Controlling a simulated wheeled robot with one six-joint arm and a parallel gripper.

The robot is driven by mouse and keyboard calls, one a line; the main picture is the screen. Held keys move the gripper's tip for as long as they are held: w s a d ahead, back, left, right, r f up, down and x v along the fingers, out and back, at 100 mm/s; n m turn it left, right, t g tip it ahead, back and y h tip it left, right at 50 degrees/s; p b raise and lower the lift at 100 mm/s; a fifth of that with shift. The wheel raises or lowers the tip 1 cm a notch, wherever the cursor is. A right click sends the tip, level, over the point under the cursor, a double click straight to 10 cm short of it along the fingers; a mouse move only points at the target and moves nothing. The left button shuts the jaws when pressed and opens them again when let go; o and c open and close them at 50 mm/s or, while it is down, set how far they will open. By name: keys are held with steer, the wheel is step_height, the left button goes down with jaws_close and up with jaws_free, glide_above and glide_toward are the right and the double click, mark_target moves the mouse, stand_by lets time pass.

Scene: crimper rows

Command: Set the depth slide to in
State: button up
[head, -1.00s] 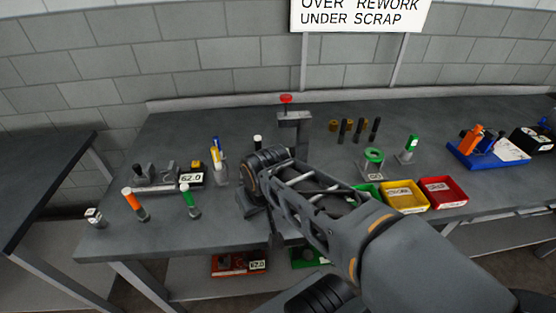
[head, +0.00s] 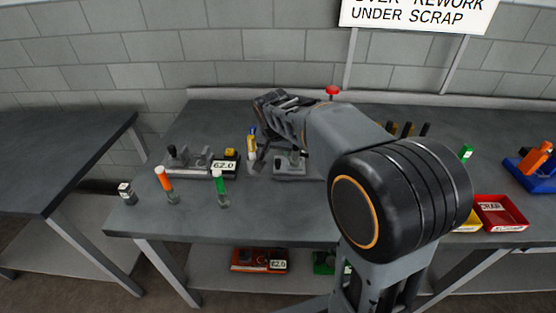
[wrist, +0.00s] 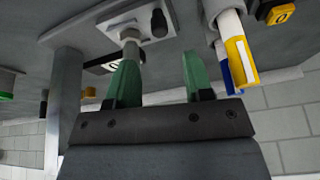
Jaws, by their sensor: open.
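My gripper (wrist: 160,80) shows in the wrist view with two green fingers apart and nothing between them. A light grey plate (wrist: 103,33) lies beyond the fingers. It carries a pale round knob on a stem (wrist: 130,36) and a small black knob (wrist: 158,22). The left finger overlaps the pale knob's stem in the picture; I cannot tell if they touch. In the head view a grey fixture (head: 290,166) stands on the bench beneath my forearm, partly covered. No label marks the depth slide, so I cannot tell which part it is or its setting.
A yellow-and-white marker (wrist: 240,52) and a blue one stand close right of the fingers. A red bin (head: 499,214) is at right.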

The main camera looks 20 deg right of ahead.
mark_target(278, 160)
steer(key=shift+x, duration=3.55)
jaws_close()
